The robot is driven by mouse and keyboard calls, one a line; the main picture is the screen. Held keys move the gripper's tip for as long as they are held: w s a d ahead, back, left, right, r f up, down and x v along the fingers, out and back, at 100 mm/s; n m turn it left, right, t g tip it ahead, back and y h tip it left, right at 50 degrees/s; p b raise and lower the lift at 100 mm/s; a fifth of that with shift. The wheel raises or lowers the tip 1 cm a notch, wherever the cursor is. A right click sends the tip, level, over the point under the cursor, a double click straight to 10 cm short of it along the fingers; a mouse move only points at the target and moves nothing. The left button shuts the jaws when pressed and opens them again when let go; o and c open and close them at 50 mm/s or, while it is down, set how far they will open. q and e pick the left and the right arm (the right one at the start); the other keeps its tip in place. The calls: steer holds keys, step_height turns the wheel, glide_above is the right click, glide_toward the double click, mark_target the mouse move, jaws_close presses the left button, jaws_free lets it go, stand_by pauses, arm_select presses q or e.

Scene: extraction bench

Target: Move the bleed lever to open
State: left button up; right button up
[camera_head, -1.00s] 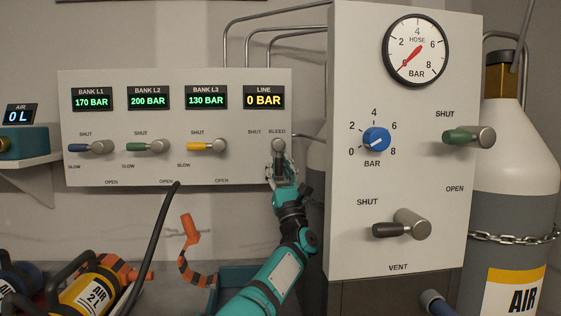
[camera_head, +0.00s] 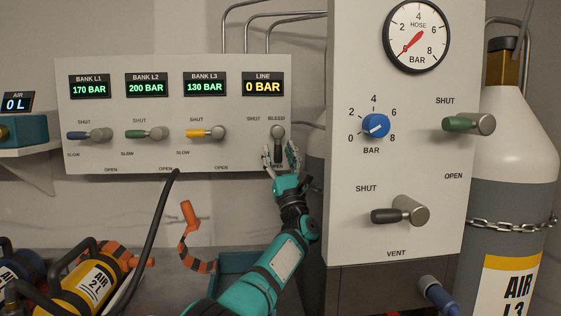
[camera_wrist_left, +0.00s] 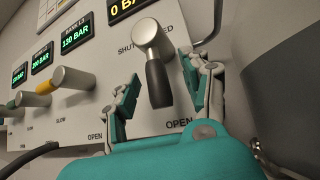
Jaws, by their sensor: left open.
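The bleed lever (camera_head: 278,141) is at the right end of the bank panel, under the yellow LINE display reading 0 BAR. It has a grey metal knob and a dark handle. In the left wrist view the lever's handle (camera_wrist_left: 158,86) points down toward the OPEN label, away from SHUT at its left. My left gripper (camera_head: 284,160) is just below and in front of the handle. In the wrist view its open fingers (camera_wrist_left: 160,80) appear on either side of the handle, with visible gaps. My right gripper is out of view.
Blue, green and yellow bank levers (camera_head: 206,133) lie left along the bank panel (camera_head: 90,160). A larger white panel (camera_head: 440,200) with gauge, knob and levers stands close right of my left arm. A black hose (camera_head: 150,235) hangs left; a chained cylinder (camera_head: 515,210) stands far right.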

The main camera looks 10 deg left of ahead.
arm_select(q)
steer(key=shift+v, duration=3.8)
steer(key=shift+w, duration=0.1)
